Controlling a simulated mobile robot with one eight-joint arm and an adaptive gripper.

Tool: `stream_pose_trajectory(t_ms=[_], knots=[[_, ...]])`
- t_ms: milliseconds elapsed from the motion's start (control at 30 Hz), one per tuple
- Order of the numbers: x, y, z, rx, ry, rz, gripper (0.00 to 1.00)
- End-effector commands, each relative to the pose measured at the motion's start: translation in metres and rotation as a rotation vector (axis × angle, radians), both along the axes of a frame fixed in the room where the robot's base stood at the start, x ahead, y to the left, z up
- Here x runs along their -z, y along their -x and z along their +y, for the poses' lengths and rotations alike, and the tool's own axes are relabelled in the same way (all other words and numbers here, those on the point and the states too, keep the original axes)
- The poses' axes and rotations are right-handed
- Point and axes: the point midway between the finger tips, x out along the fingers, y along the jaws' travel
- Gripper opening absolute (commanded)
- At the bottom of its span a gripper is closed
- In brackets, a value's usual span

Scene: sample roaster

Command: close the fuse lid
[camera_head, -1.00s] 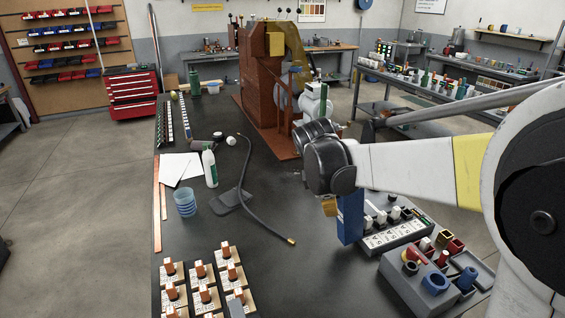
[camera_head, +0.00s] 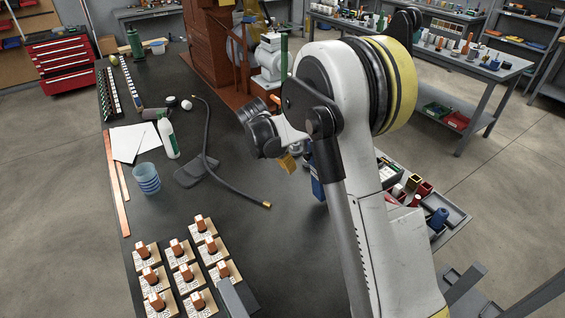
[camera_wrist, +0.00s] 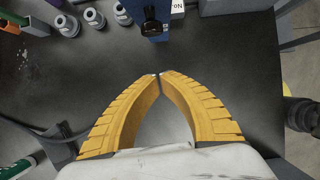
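My gripper (camera_wrist: 159,76) is at the centre of the wrist view. Its yellow fingers meet at the tips, with nothing between them. In the head view my gripper (camera_head: 288,162) shows as a small yellow piece, partly hidden by my arm, above the right side of the dark bench. A blue upright box (camera_head: 318,186) stands just beside it, mostly behind my arm. The wrist view shows the blue box (camera_wrist: 148,42) with a black knob or latch (camera_wrist: 152,24) in front, apart from the fingertips. I cannot tell which part is the fuse lid, or whether it is open.
A grey tray (camera_head: 455,214) with coloured parts is at the bench's right edge. Several wooden blocks with copper-coloured tops (camera_head: 185,252) stand at the front. A black hose (camera_head: 207,130), a white bottle (camera_head: 168,138) and a blue cup (camera_head: 146,178) lie farther left.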

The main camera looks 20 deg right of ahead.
Motion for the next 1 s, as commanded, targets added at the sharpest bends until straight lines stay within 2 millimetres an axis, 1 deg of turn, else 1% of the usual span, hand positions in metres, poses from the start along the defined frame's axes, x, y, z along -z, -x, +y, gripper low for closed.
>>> stream_pose_trajectory(t_ms=[33,100,300,767,1000], knots=[[0.000,-0.002,-0.009,0.003,0.000,-0.001,0.00],[-0.003,-0.005,-0.019,0.002,0.000,-0.001,0.00],[-0.008,-0.009,-0.035,0.001,-0.001,0.000,0.00],[-0.011,-0.010,-0.038,0.001,-0.004,0.000,0.00],[-0.021,-0.012,-0.050,0.002,-0.049,0.008,0.00]])
